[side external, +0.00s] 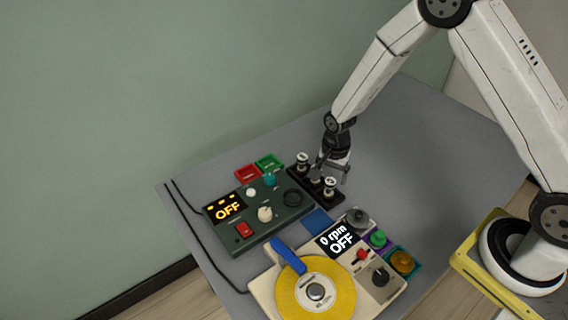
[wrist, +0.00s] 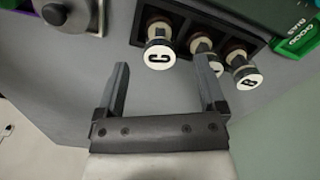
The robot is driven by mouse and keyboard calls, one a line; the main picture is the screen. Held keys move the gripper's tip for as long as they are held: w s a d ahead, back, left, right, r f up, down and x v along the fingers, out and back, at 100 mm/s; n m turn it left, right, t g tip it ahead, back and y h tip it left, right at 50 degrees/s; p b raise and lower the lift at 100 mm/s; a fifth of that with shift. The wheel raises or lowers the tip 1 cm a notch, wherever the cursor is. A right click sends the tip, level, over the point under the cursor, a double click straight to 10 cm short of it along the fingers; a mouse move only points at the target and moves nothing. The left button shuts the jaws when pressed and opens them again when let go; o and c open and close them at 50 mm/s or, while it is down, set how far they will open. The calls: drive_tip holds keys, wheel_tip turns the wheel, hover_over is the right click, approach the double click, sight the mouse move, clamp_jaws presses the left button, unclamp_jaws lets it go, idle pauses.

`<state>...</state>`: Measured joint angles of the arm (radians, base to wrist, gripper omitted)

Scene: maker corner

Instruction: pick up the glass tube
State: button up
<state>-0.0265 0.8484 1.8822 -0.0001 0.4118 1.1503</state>
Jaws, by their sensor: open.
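A black rack (side external: 322,192) holds several upright tubes with white round caps. In the wrist view the rack (wrist: 181,14) shows the tube marked C (wrist: 158,52), a middle tube (wrist: 201,44) partly behind a finger, and the tube marked B (wrist: 243,72). In the side view one tube (side external: 302,160) stands at the far end and another (side external: 330,184) at the near end. My gripper (side external: 331,172) is open over the rack. In the wrist view my gripper (wrist: 162,62) has its fingers to either side of the C cap, with nothing clamped.
A dark green tester (side external: 251,224) reading OFF stands beside the rack. A red tray (side external: 246,173) and a green tray (side external: 270,161) lie behind it. A cream machine with a yellow disc (side external: 299,294) stands in front. The grey table right of the rack is clear.

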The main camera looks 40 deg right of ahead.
sight(330, 180)
drive_tip(key=shift+f, duration=0.3)
drive_tip(key=shift+d+f, duration=0.1)
drive_tip(key=shift+f, duration=2.35)
clamp_jaws()
drive_tip(key=shift+r, duration=0.15)
drive_tip(key=shift+r, duration=0.65)
drive_tip(key=s+r, duration=1.1)
drive_tip(key=s, duration=0.3)
drive_tip(key=shift+r, duration=0.25)
